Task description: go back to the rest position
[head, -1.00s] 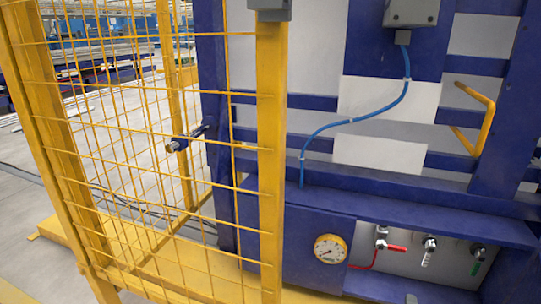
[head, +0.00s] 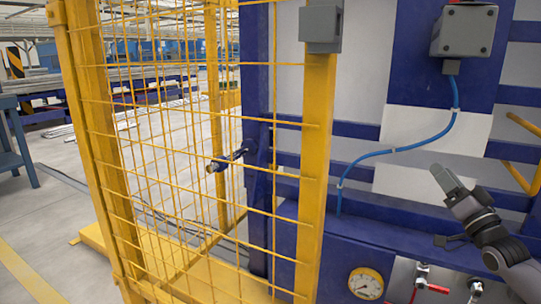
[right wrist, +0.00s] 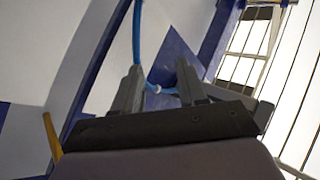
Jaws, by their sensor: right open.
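My right gripper (head: 450,185) is at the right of the head view, in front of the blue machine frame (head: 405,235). It is raised above the gauge and valves. In the right wrist view its two fingers (right wrist: 158,88) stand apart with nothing between them. The blue hose and white panel show behind the fingers. My left gripper is not in view. No pipe is seen in my grip.
A yellow mesh guard (head: 318,160) stands at the left and centre. A grey box (head: 465,30) with a blue hose (head: 400,148) is near my right gripper. A pressure gauge (head: 366,283) and a red-handled valve (head: 437,289) sit below. Open floor lies left.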

